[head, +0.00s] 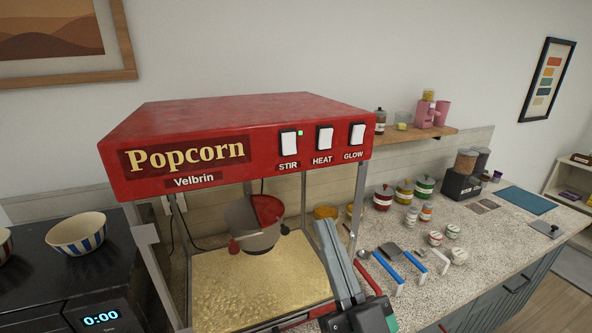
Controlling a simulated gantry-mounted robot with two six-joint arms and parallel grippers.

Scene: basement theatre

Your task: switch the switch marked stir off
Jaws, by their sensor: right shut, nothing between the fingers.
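A red popcorn machine (250,105) labelled Popcorn and Velbrin stands on the counter. The white rocker switch marked STIR (289,144) is the leftmost of three on its front panel. A small green light (300,133) is lit at its upper right. The HEAT switch (324,138) and the GLOW switch (357,133) sit to its right, with no lit lamp seen beside them. My right gripper (328,226) is shut and empty, pointing up in front of the machine's lower right, below the switches and apart from them. My left gripper is not in view.
A kettle (252,222) hangs inside the machine above yellow popcorn (245,285). A striped bowl (77,236) sits at the left. The space before the switch panel is clear.

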